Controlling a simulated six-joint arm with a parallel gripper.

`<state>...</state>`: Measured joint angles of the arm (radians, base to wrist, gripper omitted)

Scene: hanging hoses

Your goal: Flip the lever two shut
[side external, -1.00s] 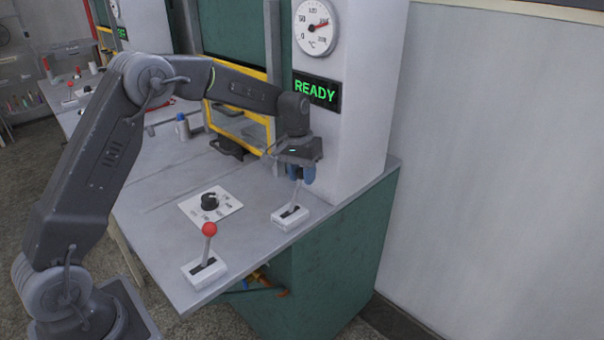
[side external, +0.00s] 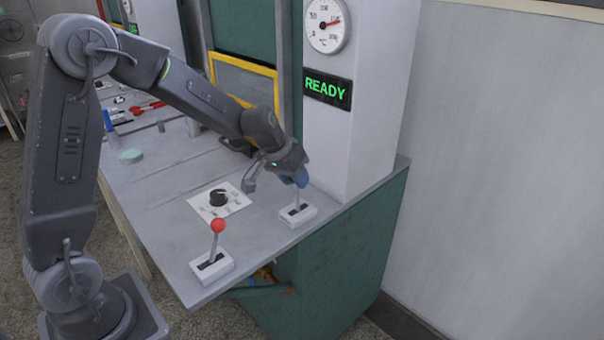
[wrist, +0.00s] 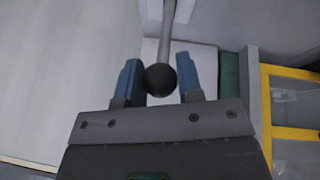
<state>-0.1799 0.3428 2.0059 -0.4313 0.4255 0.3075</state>
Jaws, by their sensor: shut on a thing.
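A lever with a black ball knob (wrist: 161,80) stands on a white base (side external: 298,215) at the bench edge by the white column. My gripper (wrist: 159,82) is shut on this knob, with a blue finger on each side. In the side view my gripper (side external: 295,180) tilts over the lever and hides the knob; part of the shaft (side external: 297,198) shows and looks nearly upright. A second lever with a red ball knob (side external: 218,225) stands nearer the front corner on its own white base (side external: 212,266), apart from my gripper. I can read no lever numbers.
A black dial (side external: 219,197) on a white plate lies between and behind the levers. The white column (side external: 372,120) carries a gauge (side external: 328,24) and a green READY sign (side external: 327,89). A yellow-framed window (side external: 243,80) is behind my arm. The bench front edge is close.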

